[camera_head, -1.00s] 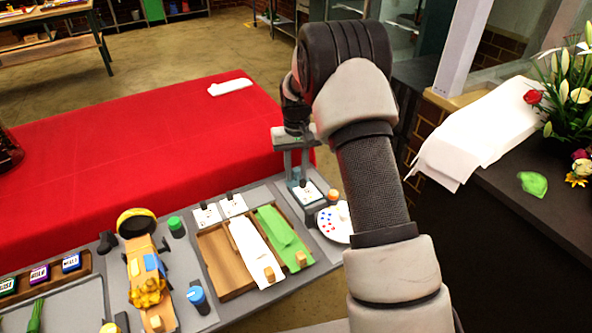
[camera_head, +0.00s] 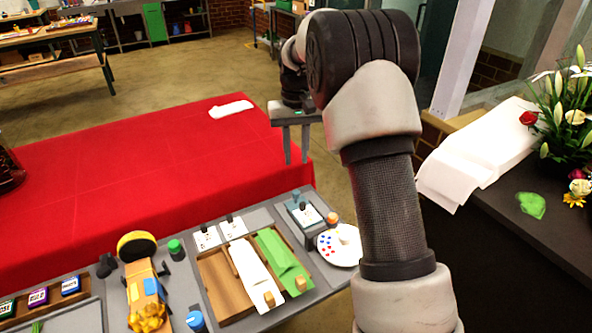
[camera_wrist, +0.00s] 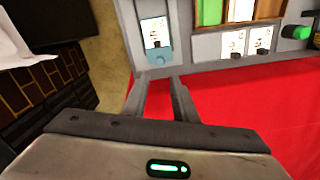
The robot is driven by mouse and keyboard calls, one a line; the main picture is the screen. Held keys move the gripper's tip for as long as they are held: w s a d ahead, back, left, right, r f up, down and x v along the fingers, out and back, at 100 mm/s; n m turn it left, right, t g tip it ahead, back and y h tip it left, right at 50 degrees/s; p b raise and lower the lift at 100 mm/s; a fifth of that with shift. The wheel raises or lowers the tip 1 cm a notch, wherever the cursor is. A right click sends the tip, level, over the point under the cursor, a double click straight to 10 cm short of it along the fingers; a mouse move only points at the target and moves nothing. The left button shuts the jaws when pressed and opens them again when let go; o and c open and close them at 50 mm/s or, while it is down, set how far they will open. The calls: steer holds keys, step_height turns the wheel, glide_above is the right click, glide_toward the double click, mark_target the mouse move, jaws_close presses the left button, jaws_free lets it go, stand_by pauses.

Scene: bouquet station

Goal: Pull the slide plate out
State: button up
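A small blue-grey plate with a white card and a dark knob (camera_head: 304,214), which looks like the slide plate, lies at the back right of the grey station. In the wrist view it shows as a card on a blue-grey plate (camera_wrist: 156,35), with a rounded tab at the end nearest my gripper. I cannot tell how far it is slid out. My gripper (camera_head: 296,162) is raised over the red cloth behind the plate, fingers apart and pointing down. In the wrist view the gap between the fingers (camera_wrist: 160,82) is empty, and the fingers are clear of the plate.
Two white cards with dark knobs (camera_head: 207,239) lie left of the plate. A wooden tray (camera_head: 222,290) with white and green sheets is in front. A round white palette (camera_head: 338,247) and an orange-topped item (camera_head: 332,218) are close on the right. The red-covered table (camera_head: 140,190) is mostly clear.

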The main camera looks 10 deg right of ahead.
steer(key=shift+r, duration=1.5)
steer(key=s+r+t+p, duration=0.3)
steer(key=s+r+p, duration=0.2)
steer(key=s+r, duration=1.25)
steer(key=s+r+t+p, duration=0.1)
steer(key=s+p, duration=0.3)
steer(key=s, duration=1.2)
steer(key=shift+s+r+t, duration=0.15)
steer(key=shift+r+t, duration=0.05)
steer(key=shift+t, duration=0.6)
steer(key=shift+a, duration=0.1)
